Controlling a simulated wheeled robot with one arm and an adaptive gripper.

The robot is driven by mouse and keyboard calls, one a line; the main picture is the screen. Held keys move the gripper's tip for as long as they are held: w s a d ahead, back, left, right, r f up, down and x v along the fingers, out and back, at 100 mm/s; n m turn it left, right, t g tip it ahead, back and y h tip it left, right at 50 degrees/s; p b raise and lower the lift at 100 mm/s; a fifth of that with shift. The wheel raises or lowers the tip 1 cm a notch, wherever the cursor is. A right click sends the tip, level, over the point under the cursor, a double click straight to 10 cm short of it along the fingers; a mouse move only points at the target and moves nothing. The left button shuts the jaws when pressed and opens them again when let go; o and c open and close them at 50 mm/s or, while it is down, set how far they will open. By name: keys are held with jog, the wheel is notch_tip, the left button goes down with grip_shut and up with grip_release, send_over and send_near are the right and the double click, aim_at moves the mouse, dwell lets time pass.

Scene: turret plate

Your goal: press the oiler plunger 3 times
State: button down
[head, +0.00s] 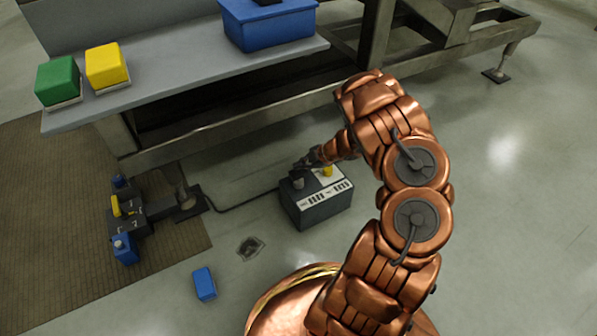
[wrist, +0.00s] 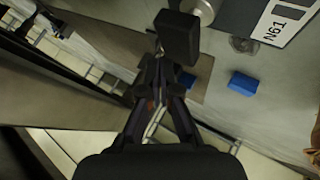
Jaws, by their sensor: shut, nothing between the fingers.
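A dark box (head: 316,206) with white label plates stands on the floor below the bench. On its top are a round grey knob (head: 299,183) and a yellow knob (head: 327,171); which one is the oiler plunger is not marked legibly. My gripper (head: 303,165) is over the back left of the box top, close to the grey knob. A label plate (wrist: 283,22) reads "N61".
A cable runs from the box to a dark pedal-like unit (head: 130,222) on the brown mat (head: 60,200). A blue block (head: 204,283) and a floor drain (head: 250,248) lie in front. The bench (head: 180,80) overhangs behind, with green, yellow and blue boxes on it. Floor at right is clear.

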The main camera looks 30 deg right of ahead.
aim_at(298, 172)
jog(key=shift+f, duration=0.15)
jog(key=shift+f, duration=0.3)
jog(key=shift+f+b, duration=0.75)
jog(key=shift+f, duration=0.5)
dwell(1.6)
jog(key=shift+r, duration=0.1)
jog(key=shift+r+p, duration=0.9)
jog(key=shift+r, duration=0.7)
jog(key=shift+r, duration=0.1)
jog(key=shift+r+p, duration=1.45)
jog(key=shift+r, duration=0.95)
